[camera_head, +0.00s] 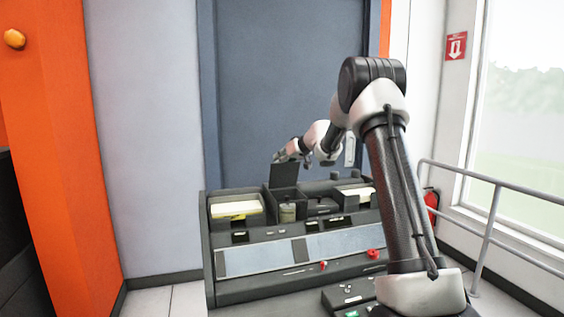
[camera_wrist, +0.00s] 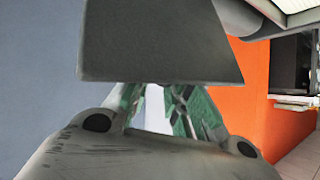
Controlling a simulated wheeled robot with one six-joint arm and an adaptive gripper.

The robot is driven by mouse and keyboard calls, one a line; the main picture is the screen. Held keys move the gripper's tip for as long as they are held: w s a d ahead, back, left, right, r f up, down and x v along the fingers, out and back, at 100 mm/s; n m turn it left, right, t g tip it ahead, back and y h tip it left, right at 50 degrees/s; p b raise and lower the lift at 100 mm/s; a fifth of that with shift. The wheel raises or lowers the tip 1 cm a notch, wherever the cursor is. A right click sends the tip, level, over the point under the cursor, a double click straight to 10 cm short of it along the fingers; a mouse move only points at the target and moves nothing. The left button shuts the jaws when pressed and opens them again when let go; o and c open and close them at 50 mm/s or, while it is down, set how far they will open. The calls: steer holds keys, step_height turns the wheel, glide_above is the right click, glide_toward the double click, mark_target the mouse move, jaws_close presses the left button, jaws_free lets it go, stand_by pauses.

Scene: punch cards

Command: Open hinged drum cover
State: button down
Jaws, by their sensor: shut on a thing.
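The hinged drum cover (camera_head: 285,176) is a dark flat panel. In the head view it stands raised, close to upright, above the middle compartment of the machine.
The dark punch-card machine (camera_head: 225,290) has a yellow-white card stack (camera_head: 236,207) in a left bin and another stack (camera_head: 355,192) at right. Red knobs (camera_head: 374,254) sit on its front. A grey railing (camera_head: 490,220) and a red extinguisher (camera_head: 431,203) stand at right.

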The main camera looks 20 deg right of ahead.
steer(key=shift+w+d+f+g, duration=0.15)
steer(key=shift+d+f+g, duration=0.2)
steer(key=shift+f, duration=0.35)
stand_by(0.7)
steer(key=c, duration=1.7)
jaws_free()
steer(key=o, duration=0.4)
steer(key=shift+w+d+f, duration=0.1)
steer(key=shift+a+r, duration=0.2)
steer(key=shift+r, duration=0.15)
steer(key=v, duration=1.2)
